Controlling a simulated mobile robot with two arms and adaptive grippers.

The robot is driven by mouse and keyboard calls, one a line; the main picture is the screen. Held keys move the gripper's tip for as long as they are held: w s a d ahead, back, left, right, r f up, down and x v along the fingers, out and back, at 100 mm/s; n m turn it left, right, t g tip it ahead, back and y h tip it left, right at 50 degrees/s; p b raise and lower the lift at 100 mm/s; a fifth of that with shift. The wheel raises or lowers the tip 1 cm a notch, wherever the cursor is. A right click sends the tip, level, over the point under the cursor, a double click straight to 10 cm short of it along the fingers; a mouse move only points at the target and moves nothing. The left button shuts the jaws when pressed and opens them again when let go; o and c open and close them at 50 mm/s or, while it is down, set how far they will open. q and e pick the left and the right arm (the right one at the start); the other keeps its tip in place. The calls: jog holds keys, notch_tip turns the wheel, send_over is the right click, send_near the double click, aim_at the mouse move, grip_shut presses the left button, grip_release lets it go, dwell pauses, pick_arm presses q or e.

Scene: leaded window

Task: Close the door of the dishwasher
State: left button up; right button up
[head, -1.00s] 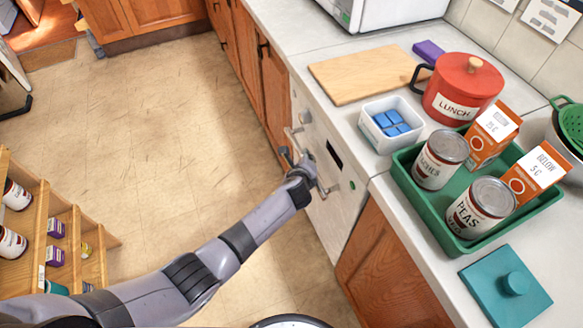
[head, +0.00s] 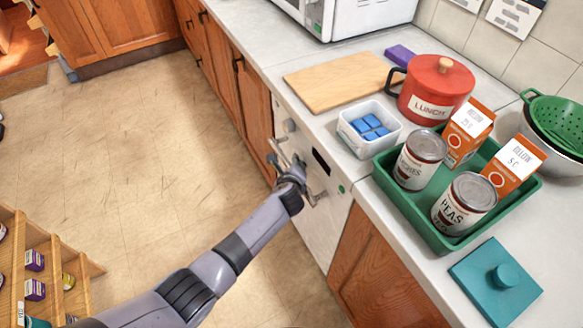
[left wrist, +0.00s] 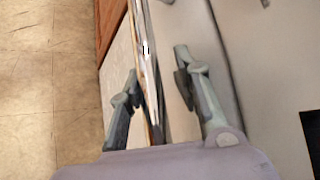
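The dishwasher door (head: 326,228) is a pale front panel below the counter, with a dark display (head: 321,162) and a green spot near its top. It stands upright, about in line with the wooden cabinet fronts; I cannot tell if a small gap remains. A metal bar handle (head: 317,199) crosses its front. My left gripper (head: 291,172) is at the handle, hiding its middle. In the left wrist view its two fingers (left wrist: 156,65) are spread either side of a long thin bar or edge, with space visible between. My right gripper is in neither view.
The counter above holds a cutting board (head: 340,80), a red pot (head: 432,88), a white tub (head: 352,140) and a green tray (head: 440,243) with cans and cartons. A wooden shelf (head: 62,290) stands at lower left. The floor between (head: 130,150) is clear.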

pick_arm(q)
jog(key=shift+o, duration=0.4)
jog(key=shift+d, duration=0.1)
jog(key=shift+s, duration=0.15)
jog(key=shift+s+r, duration=0.1)
jog(key=shift+s, duration=0.1)
notch_tip(320, 180, up, 6)
send_over(306, 195)
jog(key=a, duration=0.4)
jog(key=shift+w+a+r, duration=0.1)
jog(key=shift+w+a, duration=0.05)
jog(key=shift+w, duration=0.05)
